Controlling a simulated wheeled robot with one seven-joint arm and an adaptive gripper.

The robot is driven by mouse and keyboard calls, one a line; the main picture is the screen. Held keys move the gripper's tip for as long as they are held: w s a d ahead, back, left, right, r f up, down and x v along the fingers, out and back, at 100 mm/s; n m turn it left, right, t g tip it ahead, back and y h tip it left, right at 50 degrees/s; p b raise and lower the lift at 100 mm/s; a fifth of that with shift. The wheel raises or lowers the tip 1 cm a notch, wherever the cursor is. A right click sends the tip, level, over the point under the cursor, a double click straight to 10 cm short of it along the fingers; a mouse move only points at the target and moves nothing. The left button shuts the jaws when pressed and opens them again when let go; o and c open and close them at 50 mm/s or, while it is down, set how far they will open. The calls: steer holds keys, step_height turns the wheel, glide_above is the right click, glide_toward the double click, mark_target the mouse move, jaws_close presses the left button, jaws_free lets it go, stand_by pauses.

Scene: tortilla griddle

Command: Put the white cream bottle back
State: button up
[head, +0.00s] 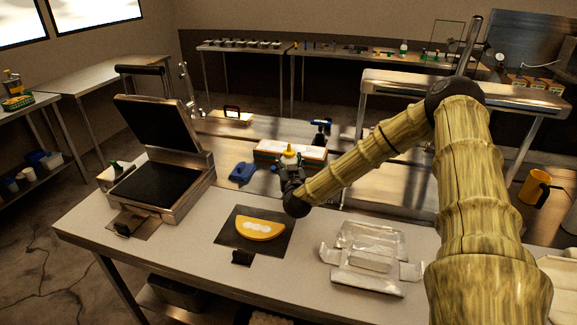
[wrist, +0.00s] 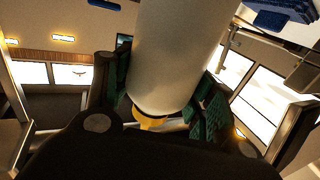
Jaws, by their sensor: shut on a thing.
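My gripper (head: 289,176) is shut on the white cream bottle (head: 289,158) above the back part of the white table. In the wrist view the white bottle body (wrist: 176,50) fills the middle, between the green finger pads (wrist: 163,95). Its yellow tip (wrist: 148,122) shows below the body in that view. A folded yellow tortilla (head: 260,229) with white cream dollops lies on a dark mat (head: 228,239), in front of my gripper and to its left.
An open griddle press (head: 168,190) stands at the left. A blue object (head: 242,172) and a box with an orange-red edge (head: 270,148) are behind my gripper. A clear crumpled wrapper or tray (head: 350,270) lies right of the mat. My arm crosses the right side.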

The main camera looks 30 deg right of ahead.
steer(key=shift+f+p, duration=0.35)
steer(key=shift+f, duration=0.6)
steer(key=o, duration=1.5)
steer(key=shift+f, duration=0.1)
steer(key=shift+o, duration=0.2)
steer(key=shift+s+a, duration=0.15)
steer(key=shift+s, duration=0.05)
steer(key=b+v, duration=0.3)
steer(key=v, duration=0.8)
steer(key=shift+s+b, duration=0.25)
steer(key=shift+b, duration=0.15)
steer(key=shift+a, duration=0.1)
